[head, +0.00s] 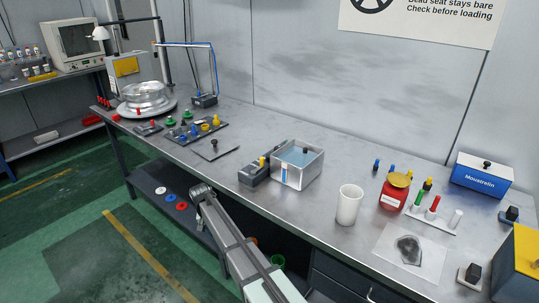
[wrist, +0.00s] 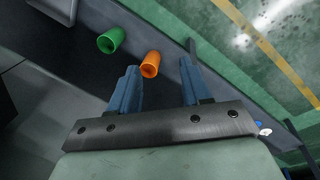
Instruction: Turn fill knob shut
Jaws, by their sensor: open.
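No part is labelled as the fill knob, so I cannot tell for sure which one it is. A clear tank with blue liquid (head: 297,170) stands mid-bench, with a small dark knob near its top. A dark grey block (head: 258,176) sits against its left side and carries a small yellow knob (head: 262,162). My gripper (head: 201,189) is in front of the bench edge, left of and apart from both. In the wrist view my gripper (wrist: 160,88) has its two blue fingers apart with nothing between them. The knobs are not in the wrist view.
A white cup (head: 349,205) and a red jar (head: 394,191) stand right of the tank. A board of coloured knobs (head: 196,132) lies to the left. Green (wrist: 111,41) and orange (wrist: 151,64) cups show below in the wrist view. The bench front edge is close to my arm.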

